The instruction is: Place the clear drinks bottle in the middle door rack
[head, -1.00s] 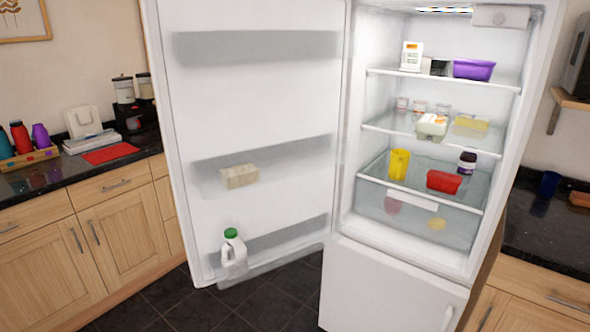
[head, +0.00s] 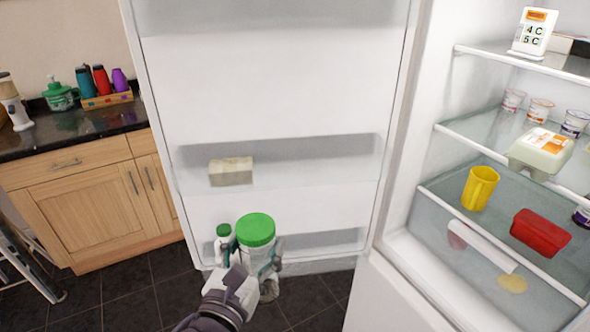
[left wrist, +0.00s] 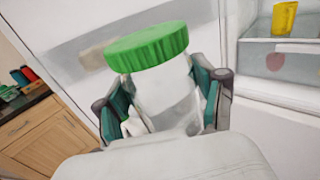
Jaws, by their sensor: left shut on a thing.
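A clear bottle with a green lid (head: 256,258) is held upright in my left gripper (head: 252,268), whose fingers are shut around its sides. The bottle also shows in the left wrist view (left wrist: 165,95), between the two fingers. It is in front of the open fridge door, below the middle door rack (head: 300,165) in the picture. A pale block-shaped carton (head: 231,171) stands at the left of that rack; the rest of the rack looks empty. A milk jug with a green cap (head: 224,240) stands in the bottom door rack, partly hidden by the bottle and gripper. My right gripper is out of view.
The fridge interior at right holds a yellow cup (head: 480,188), a red tub (head: 540,232) and an egg box (head: 541,151) on glass shelves. A counter (head: 70,135) with several bottles is at far left.

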